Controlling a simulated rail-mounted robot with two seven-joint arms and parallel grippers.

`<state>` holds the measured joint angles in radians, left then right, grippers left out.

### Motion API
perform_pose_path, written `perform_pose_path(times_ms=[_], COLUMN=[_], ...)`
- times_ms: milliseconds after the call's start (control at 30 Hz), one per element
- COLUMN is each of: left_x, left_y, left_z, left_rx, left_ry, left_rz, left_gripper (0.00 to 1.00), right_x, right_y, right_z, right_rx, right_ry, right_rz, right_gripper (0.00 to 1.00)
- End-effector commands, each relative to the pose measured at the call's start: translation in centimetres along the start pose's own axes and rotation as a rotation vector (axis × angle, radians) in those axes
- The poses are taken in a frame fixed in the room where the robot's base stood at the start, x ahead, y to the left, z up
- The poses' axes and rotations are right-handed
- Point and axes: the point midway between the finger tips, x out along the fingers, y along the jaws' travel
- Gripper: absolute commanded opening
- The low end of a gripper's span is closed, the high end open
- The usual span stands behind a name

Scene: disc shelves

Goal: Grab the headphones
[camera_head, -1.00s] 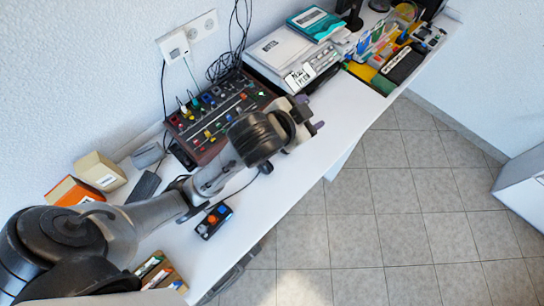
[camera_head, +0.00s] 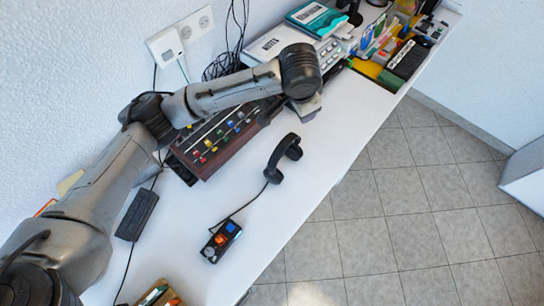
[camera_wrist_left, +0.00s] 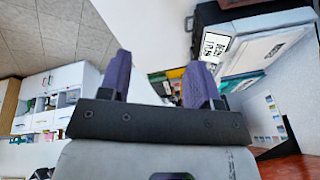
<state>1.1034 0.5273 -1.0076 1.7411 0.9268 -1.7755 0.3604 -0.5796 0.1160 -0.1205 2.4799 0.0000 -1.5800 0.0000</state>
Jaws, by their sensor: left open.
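A black curved piece with two rounded ends (camera_head: 284,157), which may be the headphones though it also resembles a handset, lies on the white tabletop. A thin cable runs from it to a small button box (camera_head: 221,241). My left gripper (camera_wrist_left: 158,78) is open, with nothing between its two purple fingers in the left wrist view. In the head view my left wrist is above the table near the mixer's right end, up and right of the black piece. The black piece is not recognisable in the left wrist view. My right gripper is not in view.
A mixer with coloured knobs (camera_head: 212,137) stands against the wall behind the black piece. A pale machine with a keypad (camera_head: 272,42) and a teal box (camera_head: 318,19) stand farther along. The tabletop around the black piece is clear. The floor (camera_head: 400,220) lies beyond the right edge.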

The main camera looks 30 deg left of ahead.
Motion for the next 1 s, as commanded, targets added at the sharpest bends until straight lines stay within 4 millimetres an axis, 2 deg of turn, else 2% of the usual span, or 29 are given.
perform_pose_path(times_ms=[67, 200, 400, 467, 800, 1000], left_x=[1.2, 1.0, 1.2, 1.8, 7.1, 8.8], left_y=[0.3, 1.6, 1.6, 1.8, 2.8, 3.1], left_z=[1.2, 2.8, 3.4, 3.5, 4.8, 5.2], left_rx=[-0.096, -0.265, -0.403, -0.419, -0.426, -0.425], left_ry=[-0.106, -0.243, -0.281, -0.283, -0.281, -0.278], left_rz=[0.072, 0.161, 0.138, 0.136, 0.134, 0.134], left_gripper=[0.57, 0.57, 0.57, 0.57, 0.57, 0.57], right_x=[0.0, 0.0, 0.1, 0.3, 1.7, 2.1], right_y=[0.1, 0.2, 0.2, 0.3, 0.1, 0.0], right_z=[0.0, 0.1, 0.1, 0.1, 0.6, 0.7], right_rx=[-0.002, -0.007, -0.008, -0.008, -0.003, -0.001], right_ry=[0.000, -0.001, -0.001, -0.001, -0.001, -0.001], right_rz=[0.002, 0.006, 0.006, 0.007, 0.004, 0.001], right_gripper=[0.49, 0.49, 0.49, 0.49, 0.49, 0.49])
